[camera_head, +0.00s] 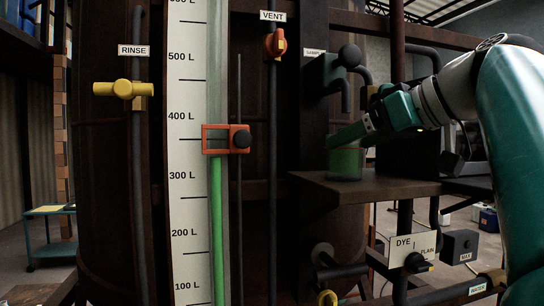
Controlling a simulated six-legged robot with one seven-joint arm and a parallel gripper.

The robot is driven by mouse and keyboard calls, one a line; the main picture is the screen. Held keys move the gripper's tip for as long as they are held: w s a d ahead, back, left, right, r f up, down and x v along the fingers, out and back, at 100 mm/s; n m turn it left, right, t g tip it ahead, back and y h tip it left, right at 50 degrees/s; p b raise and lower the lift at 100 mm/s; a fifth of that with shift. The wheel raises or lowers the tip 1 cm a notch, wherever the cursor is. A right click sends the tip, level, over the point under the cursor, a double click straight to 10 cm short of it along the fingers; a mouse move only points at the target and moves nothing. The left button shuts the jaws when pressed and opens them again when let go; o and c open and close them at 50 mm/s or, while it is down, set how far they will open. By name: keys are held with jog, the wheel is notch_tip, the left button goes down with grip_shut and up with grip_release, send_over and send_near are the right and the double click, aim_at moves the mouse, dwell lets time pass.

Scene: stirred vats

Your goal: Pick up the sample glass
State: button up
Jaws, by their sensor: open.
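The sample glass (345,171) stands upright on a dark shelf (372,189) on the right of centre, below the sample tap (346,76). It is clear and looks green inside. My gripper (347,136) reaches in from the right, with its green fingers at the glass's upper part. The fingers are open and hide part of the rim. I cannot tell whether they are on both sides of the glass or touching it.
A level gauge (187,140) with green liquid and an orange slider (226,139) stands left of the glass. A yellow rinse valve (123,89) and an orange vent handle (275,43) are on pipes. The dye selector (414,261) and other knobs lie below the shelf.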

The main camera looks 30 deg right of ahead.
jog(key=x, duration=0.5)
jog(key=shift+w, duration=0.2)
jog(key=shift+s, duration=0.15)
jog(key=shift+c, duration=1.1)
jog(key=c, duration=1.2)
jog(key=shift+c, duration=0.2)
jog(key=shift+r, duration=0.2)
